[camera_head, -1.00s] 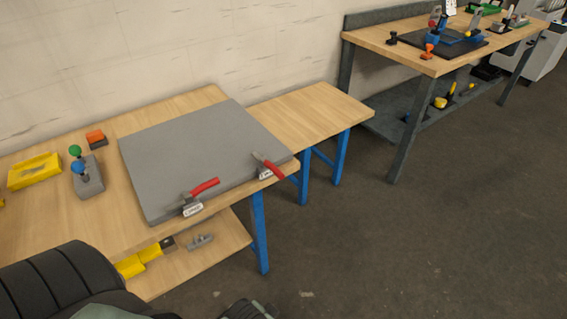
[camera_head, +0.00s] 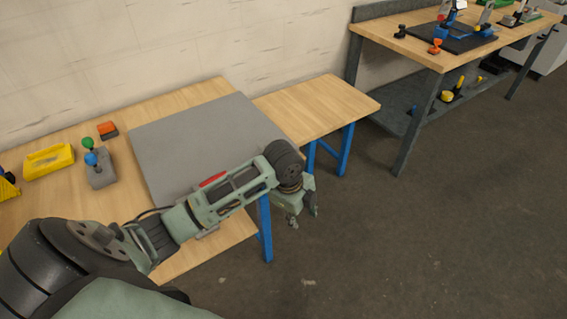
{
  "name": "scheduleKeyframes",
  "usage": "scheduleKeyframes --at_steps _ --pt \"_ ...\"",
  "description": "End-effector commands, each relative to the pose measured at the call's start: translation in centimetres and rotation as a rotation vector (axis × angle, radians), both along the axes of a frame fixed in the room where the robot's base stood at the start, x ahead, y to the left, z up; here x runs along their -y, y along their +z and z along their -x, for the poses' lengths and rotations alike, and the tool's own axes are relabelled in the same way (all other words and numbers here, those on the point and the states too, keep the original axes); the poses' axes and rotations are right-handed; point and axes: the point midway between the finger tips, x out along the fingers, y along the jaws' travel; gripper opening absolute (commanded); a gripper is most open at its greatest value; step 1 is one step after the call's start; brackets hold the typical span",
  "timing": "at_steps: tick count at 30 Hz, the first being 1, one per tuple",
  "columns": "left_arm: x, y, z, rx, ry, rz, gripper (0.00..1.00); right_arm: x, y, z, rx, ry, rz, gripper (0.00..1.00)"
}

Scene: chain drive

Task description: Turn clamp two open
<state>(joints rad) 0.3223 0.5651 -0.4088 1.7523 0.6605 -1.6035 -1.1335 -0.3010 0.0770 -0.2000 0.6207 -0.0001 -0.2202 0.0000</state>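A grey plate (camera_head: 195,130) lies on the wooden bench, with clamps at its front edge. The clamp at the plate's right corner is hidden behind my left wrist. Which of them is clamp two cannot be read. My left gripper (camera_head: 303,212) points down beyond the plate's right front corner, over the floor side. Its fingers look apart and nothing shows between them. My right gripper is not in view.
A grey block with green and blue knobs (camera_head: 99,172), a yellow tray (camera_head: 49,161) and an orange-topped block (camera_head: 108,130) stand left of the plate. The bench's right part (camera_head: 318,105) is bare. Another workbench (camera_head: 430,51) with tools stands at the back right.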

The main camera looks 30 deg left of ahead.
Motion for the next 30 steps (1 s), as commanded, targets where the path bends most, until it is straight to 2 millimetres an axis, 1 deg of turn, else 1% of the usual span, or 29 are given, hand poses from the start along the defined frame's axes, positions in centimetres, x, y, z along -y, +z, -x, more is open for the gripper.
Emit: scheduleKeyframes --at_steps 1,3,6,10,12,14,17,20,27,30 --pt "-2.4 1.7 -2.4 0.008 -0.063 -0.034 0.36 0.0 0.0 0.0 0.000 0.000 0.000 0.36" --pt "-4.9 3.5 -4.5 0.007 -0.149 -0.056 0.36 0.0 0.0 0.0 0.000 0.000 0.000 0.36" --pt "-8.0 6.1 -6.7 0.010 -0.238 -0.076 0.36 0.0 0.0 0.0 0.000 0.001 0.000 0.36" --pt "-11.1 9.1 -8.5 0.024 -0.315 -0.084 0.36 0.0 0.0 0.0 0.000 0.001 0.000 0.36" --pt "-12.1 10.2 -9.1 0.028 -0.342 -0.085 0.36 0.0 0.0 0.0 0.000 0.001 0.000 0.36" --pt "-12.7 10.7 -9.3 0.031 -0.356 -0.086 0.36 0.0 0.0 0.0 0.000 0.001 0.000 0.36" --pt "-12.8 10.5 -9.5 0.031 -0.367 -0.083 0.36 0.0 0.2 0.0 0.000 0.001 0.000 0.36" --pt "-12.7 9.3 -9.7 0.030 -0.368 -0.083 0.36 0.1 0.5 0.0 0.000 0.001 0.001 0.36" --pt "-12.4 5.5 -10.4 0.031 -0.366 -0.084 0.36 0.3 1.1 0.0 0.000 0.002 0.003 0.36" --pt "-12.3 4.4 -10.6 0.033 -0.366 -0.083 0.36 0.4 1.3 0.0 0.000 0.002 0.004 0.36"
